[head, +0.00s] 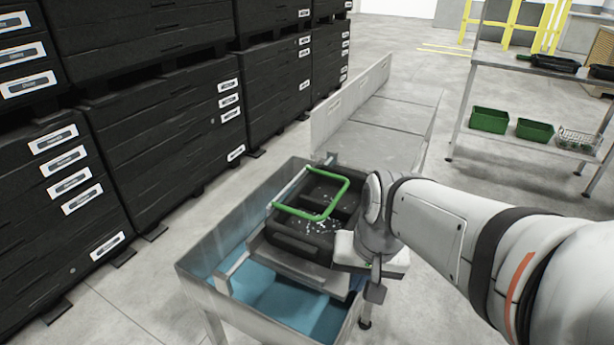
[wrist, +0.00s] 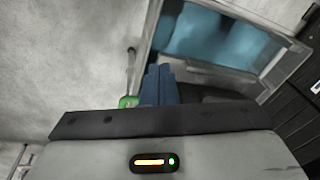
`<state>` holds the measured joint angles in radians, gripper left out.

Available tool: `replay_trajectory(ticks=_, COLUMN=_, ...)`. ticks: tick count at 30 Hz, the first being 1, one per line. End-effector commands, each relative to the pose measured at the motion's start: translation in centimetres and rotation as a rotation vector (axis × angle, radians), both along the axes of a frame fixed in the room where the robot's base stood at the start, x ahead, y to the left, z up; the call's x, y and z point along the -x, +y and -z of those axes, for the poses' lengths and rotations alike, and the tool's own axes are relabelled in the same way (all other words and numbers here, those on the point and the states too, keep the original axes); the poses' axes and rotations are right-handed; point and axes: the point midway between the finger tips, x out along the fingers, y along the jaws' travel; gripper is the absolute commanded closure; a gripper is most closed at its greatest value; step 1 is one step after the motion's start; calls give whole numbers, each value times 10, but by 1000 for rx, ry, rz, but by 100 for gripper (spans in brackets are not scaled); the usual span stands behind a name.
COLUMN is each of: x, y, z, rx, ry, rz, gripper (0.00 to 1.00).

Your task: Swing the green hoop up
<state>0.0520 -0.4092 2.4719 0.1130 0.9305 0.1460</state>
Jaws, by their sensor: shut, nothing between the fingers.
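The green hoop (head: 348,190) is a U-shaped bar over a black tray (head: 296,246) in the head view. The tray sits on a frame above a metal trough. A small green piece (wrist: 128,101), probably part of the hoop, shows just left of my fingers in the wrist view. My gripper (wrist: 158,76) is shut and empty, close to that green piece; I cannot tell whether they touch. In the head view my wrist is at the tray's right side, and my fingertips are hard to make out there.
The metal trough (head: 197,283) has a blue inside. Stacked black crates (head: 150,120) line the left. A grey panelled bench (head: 385,140) extends behind the trough. A rack with green bins (head: 489,120) stands at the right. Floor is clear between bench and rack.

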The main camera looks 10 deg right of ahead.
Motion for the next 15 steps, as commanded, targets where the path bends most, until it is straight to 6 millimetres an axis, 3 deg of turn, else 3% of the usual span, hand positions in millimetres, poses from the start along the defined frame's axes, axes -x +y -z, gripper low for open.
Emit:
replay_trajectory(ticks=8, x=-61, y=-5, z=3, rx=-520, ry=370, rz=1008, gripper=100)
replay_trajectory(ticks=12, x=-102, y=-25, z=0, rx=-776, ry=577, rz=1459, gripper=100)
replay_trajectory(ticks=15, x=-125, y=-43, z=-2, rx=-919, ry=703, rz=1685, gripper=100)
